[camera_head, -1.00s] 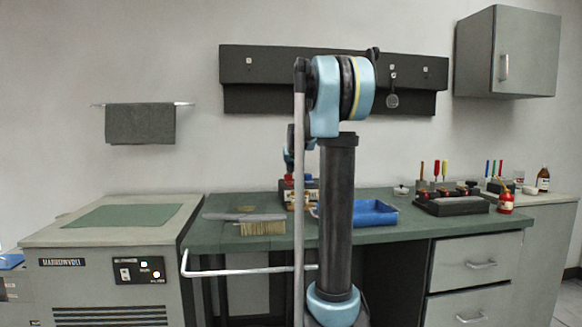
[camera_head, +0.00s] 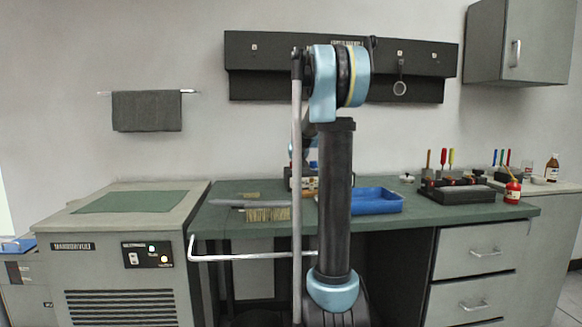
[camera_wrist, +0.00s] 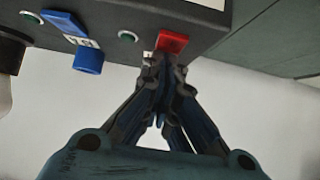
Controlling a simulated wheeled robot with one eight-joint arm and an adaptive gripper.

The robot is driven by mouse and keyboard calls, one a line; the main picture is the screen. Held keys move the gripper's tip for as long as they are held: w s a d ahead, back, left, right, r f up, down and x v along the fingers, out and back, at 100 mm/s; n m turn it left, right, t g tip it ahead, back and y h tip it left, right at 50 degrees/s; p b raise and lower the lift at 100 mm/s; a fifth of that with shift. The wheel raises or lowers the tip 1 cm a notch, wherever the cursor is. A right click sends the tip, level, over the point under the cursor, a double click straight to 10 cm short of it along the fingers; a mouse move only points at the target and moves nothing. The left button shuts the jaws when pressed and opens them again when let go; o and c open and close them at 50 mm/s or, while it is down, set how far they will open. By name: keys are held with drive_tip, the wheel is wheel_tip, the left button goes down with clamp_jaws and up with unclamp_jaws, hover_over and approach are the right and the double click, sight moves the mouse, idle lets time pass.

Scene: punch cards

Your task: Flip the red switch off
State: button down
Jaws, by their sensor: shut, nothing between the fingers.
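In the wrist view, a red switch (camera_wrist: 172,41) sits on the edge of a dark grey panel (camera_wrist: 205,24). My gripper (camera_wrist: 162,62) is shut and empty, with its fingertips right at the lower left side of the red switch. They overlap its edge in the picture; I cannot tell whether they touch it. I cannot clearly read the switch's position. In the head view my arm blocks the gripper and the red switch.
Left of the red switch are a green round button (camera_wrist: 128,36) and a blue switch (camera_wrist: 89,60). In the head view a blue tray (camera_head: 375,206) and a dark tool rack (camera_head: 458,193) stand on the green desk (camera_head: 420,214). A grey wall cabinet (camera_head: 490,45) hangs at upper right.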

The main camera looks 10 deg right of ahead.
drive_tip(key=shift+a, duration=0.2)
drive_tip(key=shift+d, duration=0.2)
drive_tip(key=shift+s, duration=0.1)
drive_tip(key=shift+s+f, duration=0.1)
drive_tip(key=shift+s, duration=0.6)
drive_tip(key=shift+r, duration=0.4)
drive_tip(key=r, duration=0.2)
drive_tip(key=s+r, duration=0.1)
drive_tip(key=shift+a+r, duration=0.1)
drive_tip(key=shift+r, duration=0.25)
drive_tip(key=v, duration=0.9)
drive_tip(key=shift+s, duration=0.15)
